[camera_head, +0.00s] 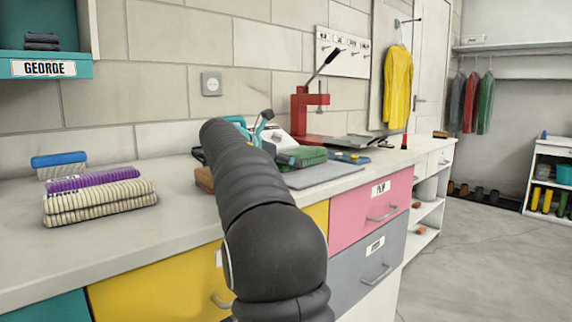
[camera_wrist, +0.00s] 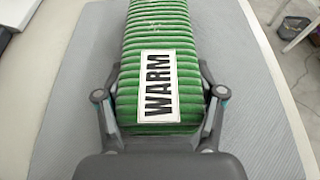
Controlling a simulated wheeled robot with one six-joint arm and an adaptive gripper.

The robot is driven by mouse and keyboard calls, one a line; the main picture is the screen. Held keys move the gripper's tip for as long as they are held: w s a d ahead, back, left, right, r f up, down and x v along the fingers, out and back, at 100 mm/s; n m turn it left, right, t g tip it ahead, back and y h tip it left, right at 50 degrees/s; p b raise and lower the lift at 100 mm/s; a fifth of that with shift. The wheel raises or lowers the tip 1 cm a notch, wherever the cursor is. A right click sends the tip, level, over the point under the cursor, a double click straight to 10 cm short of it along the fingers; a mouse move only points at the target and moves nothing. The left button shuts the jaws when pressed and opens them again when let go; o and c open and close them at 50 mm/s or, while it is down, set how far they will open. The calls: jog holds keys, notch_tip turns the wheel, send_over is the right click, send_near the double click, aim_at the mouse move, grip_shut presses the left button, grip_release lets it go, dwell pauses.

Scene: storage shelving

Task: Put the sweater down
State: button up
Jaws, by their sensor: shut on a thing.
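The sweater is a green ribbed, folded bundle with a white label reading "WARM" (camera_wrist: 158,85). In the wrist view my gripper (camera_wrist: 160,95) has one finger on each side of it and is shut on it. In the head view the green sweater (camera_head: 302,156) shows over a grey mat (camera_head: 325,174) on the counter, just right of my arm. My gripper is mostly hidden behind my arm there. I cannot tell whether the sweater touches the mat.
A red lever press (camera_head: 304,115) stands behind the mat.

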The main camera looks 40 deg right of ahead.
jog(key=o, duration=1.4)
jog(key=shift+f, duration=0.1)
jog(key=shift+c, duration=0.2)
jog(key=shift+r, duration=0.2)
jog(key=shift+a+r, duration=0.15)
jog(key=shift+a, duration=0.15)
jog(key=p+v, duration=0.1)
jog(key=v, duration=1)
jog(key=shift+a+p, duration=0.2)
jog(key=shift+p, duration=0.15)
